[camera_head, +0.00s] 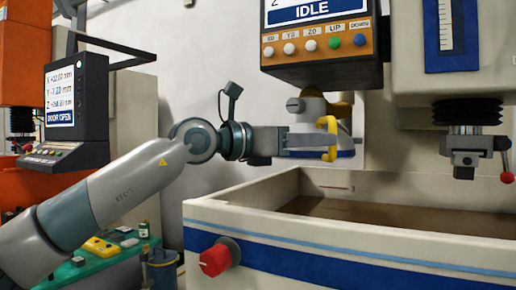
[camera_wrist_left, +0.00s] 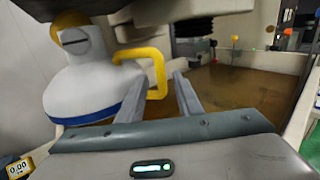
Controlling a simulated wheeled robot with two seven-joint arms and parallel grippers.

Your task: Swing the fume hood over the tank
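The fume hood (camera_head: 313,106) is a pale, cone-like piece with a blue lower rim and a yellow handle (camera_head: 331,124). It shows behind the tank's back left edge in the head view, and at the left in the left wrist view (camera_wrist_left: 88,82). The tank (camera_head: 350,235) is cream with a blue stripe and holds brownish liquid. My left gripper (camera_head: 322,146) is at the handle, partly covering the hood. In the left wrist view its fingers (camera_wrist_left: 158,98) are apart, with the yellow handle (camera_wrist_left: 158,72) showing between them; contact cannot be told. My right gripper is not in view.
A machine head (camera_head: 466,150) with a red-knobbed lever hangs over the tank's right side. An IDLE control panel (camera_head: 320,45) hangs above my left gripper. A red knob (camera_head: 215,260) sticks out of the tank's front. Another screen (camera_head: 75,100) stands at the left.

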